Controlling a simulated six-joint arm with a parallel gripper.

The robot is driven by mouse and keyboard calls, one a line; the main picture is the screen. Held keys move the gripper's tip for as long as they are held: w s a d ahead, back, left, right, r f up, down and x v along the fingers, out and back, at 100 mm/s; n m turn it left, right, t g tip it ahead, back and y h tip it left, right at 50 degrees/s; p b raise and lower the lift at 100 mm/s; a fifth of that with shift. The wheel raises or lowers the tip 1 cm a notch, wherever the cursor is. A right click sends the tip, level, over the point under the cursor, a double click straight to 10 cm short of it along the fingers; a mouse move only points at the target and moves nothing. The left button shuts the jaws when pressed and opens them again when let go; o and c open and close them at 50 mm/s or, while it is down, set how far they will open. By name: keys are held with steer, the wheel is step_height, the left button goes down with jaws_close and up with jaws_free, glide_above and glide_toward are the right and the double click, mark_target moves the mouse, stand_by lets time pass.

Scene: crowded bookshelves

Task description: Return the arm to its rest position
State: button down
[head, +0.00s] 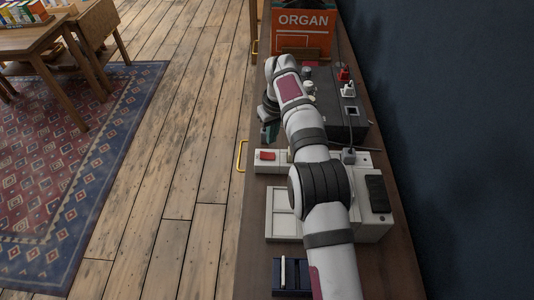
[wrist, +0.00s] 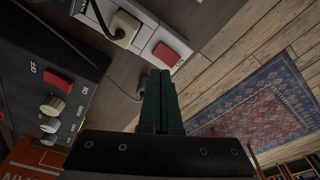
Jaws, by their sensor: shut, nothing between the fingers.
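My white and grey arm (head: 311,150) reaches from the bottom of the head view along a long dark wooden top. My gripper (head: 269,132) is at its far end, near the top's left edge, partly hidden by the wrist. In the wrist view the dark green fingers of my gripper (wrist: 161,98) lie together, shut, with nothing between them. They appear clear of the things around them, though the exact gap cannot be told.
A black box (head: 349,128) with plugs and a red-switched power strip (head: 267,167) stand near my gripper. An orange ORGAN board (head: 302,38) is at the far end. A yellow handle (head: 240,156) sticks out left. A dark wall (head: 450,150) runs along the right; the floor left is open.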

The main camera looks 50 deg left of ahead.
steer(key=shift+r, duration=0.7)
steer(key=shift+d, duration=0.1)
steer(key=w+d+r+m, duration=0.2)
steer(key=d+r+m, duration=0.3)
steer(key=d, duration=0.6)
steer(key=w+d+r+m, duration=0.2)
steer(key=d+r+m, duration=0.1)
steer(key=d+r, duration=0.65)
steer(key=s+d+m, duration=0.3)
steer(key=s+d, duration=0.1)
steer(key=d, duration=0.7)
steer(key=s+d+f+m, duration=0.2)
steer(key=s+d+m, duration=0.2)
steer(key=s+d, duration=0.3)
steer(key=s+d+f+m, duration=0.3)
steer(key=s+d+m, duration=0.2)
steer(key=s, duration=0.9)
steer(key=shift+s+d+m+g, duration=0.15)
steer(key=shift+d+m+g, duration=0.15)
steer(key=shift+d, duration=0.7)
